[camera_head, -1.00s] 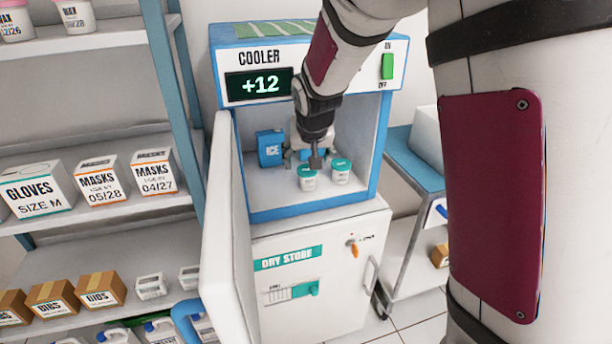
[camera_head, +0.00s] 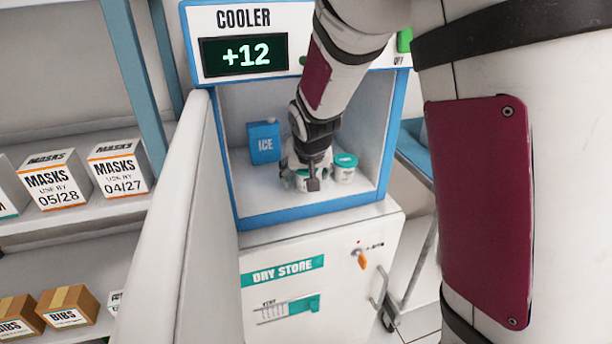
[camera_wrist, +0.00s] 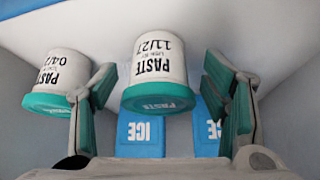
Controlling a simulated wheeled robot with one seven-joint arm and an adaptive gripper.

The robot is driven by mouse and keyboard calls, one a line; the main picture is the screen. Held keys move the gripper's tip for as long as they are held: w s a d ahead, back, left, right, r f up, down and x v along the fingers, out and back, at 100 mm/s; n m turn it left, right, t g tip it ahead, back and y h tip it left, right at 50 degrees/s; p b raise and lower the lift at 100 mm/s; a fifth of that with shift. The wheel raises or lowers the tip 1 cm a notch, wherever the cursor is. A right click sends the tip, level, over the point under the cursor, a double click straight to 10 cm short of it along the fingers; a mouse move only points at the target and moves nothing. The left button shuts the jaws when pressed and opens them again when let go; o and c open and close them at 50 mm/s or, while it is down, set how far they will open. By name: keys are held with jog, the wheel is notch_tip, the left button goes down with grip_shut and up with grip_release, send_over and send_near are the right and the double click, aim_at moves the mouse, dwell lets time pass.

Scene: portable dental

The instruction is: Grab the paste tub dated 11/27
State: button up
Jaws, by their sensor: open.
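The paste tub dated 11/27 (camera_wrist: 160,62) is white with a teal lid and shows upside down in the middle of the wrist view. My gripper (camera_wrist: 158,75) is open, one finger on each side of this tub, with gaps visible on both sides. A second paste tub (camera_wrist: 60,78), its label starting 04/2, stands outside the left finger, which overlaps its edge in the picture. In the head view my gripper (camera_head: 308,180) is inside the cooler over the left tub (camera_head: 302,184), which it partly hides. The other tub (camera_head: 345,174) stands just right of it.
Blue ice packs (camera_wrist: 140,135) are inside the cooler (camera_head: 300,215); one ice pack (camera_head: 264,143) shows at its back left. The open cooler door (camera_head: 175,220) stands at the left of the opening. Shelves with masks boxes (camera_head: 120,168) are farther left.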

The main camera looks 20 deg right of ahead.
jog(key=shift+w+f, duration=0.15)
jog(key=shift+f, duration=0.1)
jog(key=shift+r, duration=0.1)
jog(key=c, duration=1.2)
jog(key=shift+r, duration=0.35)
